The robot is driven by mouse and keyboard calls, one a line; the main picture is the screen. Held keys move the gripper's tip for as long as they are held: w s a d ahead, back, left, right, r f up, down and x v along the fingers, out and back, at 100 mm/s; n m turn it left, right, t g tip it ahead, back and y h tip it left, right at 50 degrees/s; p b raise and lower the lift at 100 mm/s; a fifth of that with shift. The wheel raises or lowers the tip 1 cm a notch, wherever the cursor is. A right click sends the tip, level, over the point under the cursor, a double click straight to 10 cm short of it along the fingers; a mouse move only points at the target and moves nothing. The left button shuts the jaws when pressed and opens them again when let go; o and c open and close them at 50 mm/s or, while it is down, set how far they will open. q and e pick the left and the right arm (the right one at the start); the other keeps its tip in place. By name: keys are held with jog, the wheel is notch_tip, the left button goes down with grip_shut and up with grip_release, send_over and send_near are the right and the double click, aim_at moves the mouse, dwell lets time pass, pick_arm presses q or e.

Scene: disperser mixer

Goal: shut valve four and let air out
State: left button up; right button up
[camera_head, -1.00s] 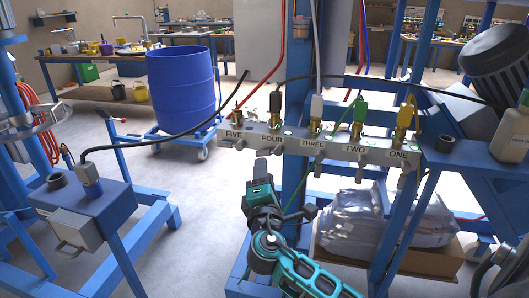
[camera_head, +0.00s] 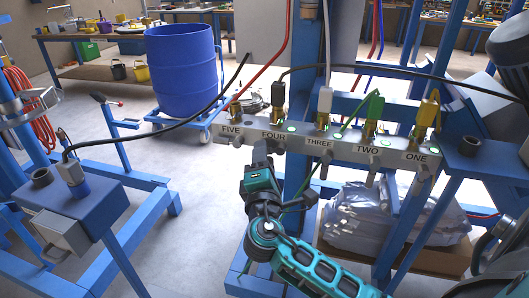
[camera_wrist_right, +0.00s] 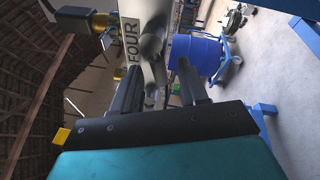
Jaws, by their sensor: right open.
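The grey valve manifold (camera_head: 345,153) carries labels FIVE to ONE from left to right. Valve four (camera_head: 277,98) has a brass fitting with a black top, and a green dot beside its label. In the right wrist view the FOUR label (camera_wrist_right: 130,42) shows on the bar with a grey knob (camera_wrist_right: 151,46) beside it. My right gripper (camera_head: 262,150) is just below the bar at valve four and mostly hides its knob in the head view. In the wrist view its fingers (camera_wrist_right: 160,88) are apart, with the knob beyond and between their tips; contact cannot be told. My left gripper is not in view.
Valve three (camera_head: 324,105) and its lower knob (camera_head: 325,165) are close on the right. A blue frame post (camera_head: 300,185) stands behind my right gripper. A black hose (camera_head: 165,139) runs to a blue box (camera_head: 80,212) on the left. A blue barrel (camera_head: 183,70) stands behind.

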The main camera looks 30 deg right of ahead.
jog(key=shift+c, duration=0.3)
grip_shut()
dwell(0.3)
